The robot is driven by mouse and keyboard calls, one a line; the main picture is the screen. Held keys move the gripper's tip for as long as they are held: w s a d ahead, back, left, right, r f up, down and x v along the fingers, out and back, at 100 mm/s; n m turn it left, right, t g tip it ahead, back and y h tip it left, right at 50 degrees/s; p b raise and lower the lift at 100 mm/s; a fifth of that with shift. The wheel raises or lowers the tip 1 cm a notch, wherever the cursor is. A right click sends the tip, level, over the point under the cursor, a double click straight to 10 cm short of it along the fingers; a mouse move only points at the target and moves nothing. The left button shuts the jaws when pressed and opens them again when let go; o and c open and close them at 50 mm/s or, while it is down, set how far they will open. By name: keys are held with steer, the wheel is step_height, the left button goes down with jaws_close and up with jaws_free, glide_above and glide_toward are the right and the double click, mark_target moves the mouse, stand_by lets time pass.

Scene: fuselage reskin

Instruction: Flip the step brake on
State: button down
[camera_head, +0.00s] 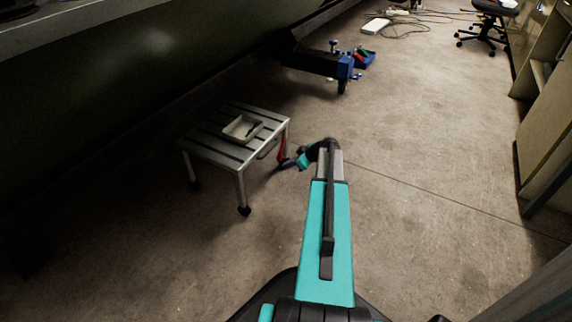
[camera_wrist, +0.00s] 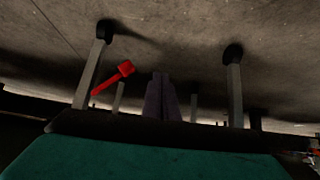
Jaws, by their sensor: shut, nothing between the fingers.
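The grey metal step (camera_head: 215,150) stands on the floor left of my arm, with slatted top and black feet. Its red brake lever (camera_head: 282,150) shows at the step's right side, close to my gripper (camera_head: 286,164). The wrist view looks upside down, with the floor at the top and the step's legs pointing up. There the red lever (camera_wrist: 115,77) slants beside a leg, left of my gripper (camera_wrist: 161,97), with a gap between them in the picture. My gripper's fingers are together and empty. I cannot tell whether they touch the lever.
A small tray (camera_head: 242,128) with something dark in it sits on the step. The dark fuselage side (camera_head: 110,80) is at left, cabinets (camera_head: 548,130) at right. The floor right of my arm is clear.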

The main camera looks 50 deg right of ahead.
steer(key=shift+s+a+r, duration=0.25)
steer(key=shift+s+r, duration=0.15)
steer(key=shift+s, duration=0.35)
steer(key=shift+a, duration=0.1)
steer(key=s+a+r+m+g+y+p, duration=0.1)
steer(key=s+a+r+g+p, duration=0.2)
steer(key=a+p, duration=1.1)
steer(key=s+a+m+g+y+p, duration=0.15)
steer(key=a+g+p, duration=0.35)
steer(key=a, duration=1.6)
steer(key=s+a+r+g+h+p, duration=0.1)
steer(key=s+a+r+g+p, duration=0.1)
steer(key=s+a+r+p, duration=0.3)
steer(key=s+a+r+g+h+p, duration=0.2)
steer(key=s+a+r+p, duration=0.3)
steer(key=s+p, duration=0.4)
steer(key=s+a+r+g+h+p, duration=0.1)
steer(key=s+a+r+p, duration=0.4)
steer(key=s, duration=0.6)
steer(key=shift+a+m+g+p, duration=0.35)
steer(key=shift+a+g+p, duration=0.25)
steer(key=shift+a+p, duration=0.45)
